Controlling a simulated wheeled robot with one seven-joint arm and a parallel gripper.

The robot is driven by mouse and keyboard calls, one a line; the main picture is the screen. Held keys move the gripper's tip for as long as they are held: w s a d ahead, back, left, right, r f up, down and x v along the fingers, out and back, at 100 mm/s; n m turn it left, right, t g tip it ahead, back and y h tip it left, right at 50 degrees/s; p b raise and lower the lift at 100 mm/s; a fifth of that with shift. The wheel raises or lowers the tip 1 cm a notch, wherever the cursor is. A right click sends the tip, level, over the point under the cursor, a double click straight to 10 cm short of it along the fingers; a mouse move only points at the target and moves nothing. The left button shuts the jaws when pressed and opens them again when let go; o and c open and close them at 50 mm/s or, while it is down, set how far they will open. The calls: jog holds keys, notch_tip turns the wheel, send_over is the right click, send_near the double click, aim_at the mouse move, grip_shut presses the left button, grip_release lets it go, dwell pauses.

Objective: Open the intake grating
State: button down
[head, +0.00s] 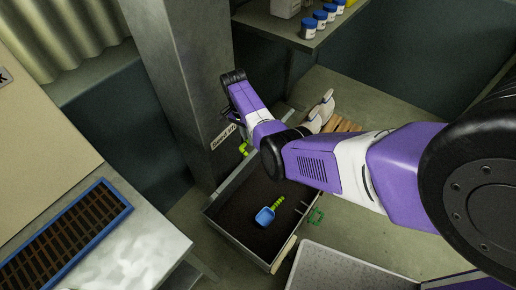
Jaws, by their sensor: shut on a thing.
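A metal intake box (227,236) stands on the floor at the centre, its dark inside showing from above. No grating bars can be made out over it. A yellow-green handle piece (243,148) is at its far left corner, beside the grey column. My gripper (240,132) points down by the column, partly behind my forearm. It appears shut on the yellow-green handle piece; the contact is small and mostly hidden.
A blue scoop (265,216) with a green handle lies in the box. A blue-framed slotted panel (123,211) lies on the left bench (135,255). The grey column (180,80) stands close to my wrist. Blue-lidded jars (308,28) stand on a shelf. A pale tray (345,270) is at the front.

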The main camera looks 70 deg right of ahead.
jog(key=shift+w+f, duration=0.1)
jog(key=shift+w, duration=0.5)
jog(key=c, duration=1.4)
grip_release()
jog(key=shift+d, duration=0.1)
jog(key=shift+r, duration=0.2)
notch_tip(320, 180, up, 7)
jog(key=w, duration=0.1)
jog(key=shift+w+d+r, duration=0.15)
jog(key=shift+w+r, duration=0.05)
